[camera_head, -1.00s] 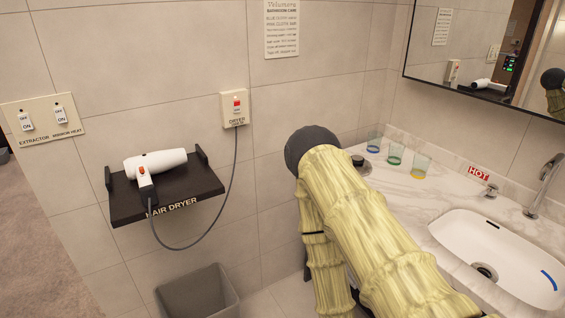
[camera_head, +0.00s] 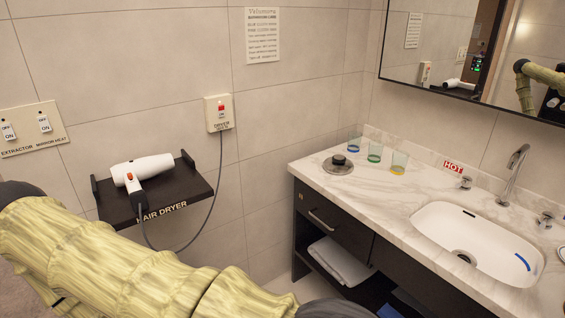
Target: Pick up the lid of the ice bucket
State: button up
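A round lid (camera_head: 338,167) with a dark knob lies at the left end of the marble counter, near the wall. It looks like a lid, but I see no bucket body, so I cannot tell if one is under it. My arm crosses the lower left of the view, well apart from the lid. My gripper is outside the frame, so its fingers are hidden.
Several tinted glasses (camera_head: 375,152) stand right of the lid along the back wall. The sink (camera_head: 480,245) and tap (camera_head: 514,175) are farther right. A shelf (camera_head: 165,205) with a hair dryer (camera_head: 142,169) sticks out from the left wall. The counter's front left is clear.

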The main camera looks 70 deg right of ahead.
aim_at(337, 164)
jog(key=u, duration=0.15)
jog(key=k, duration=1.25)
jog(key=z, duration=2.05)
jog(key=i, duration=0.15)
jog(key=u, duration=0.1)
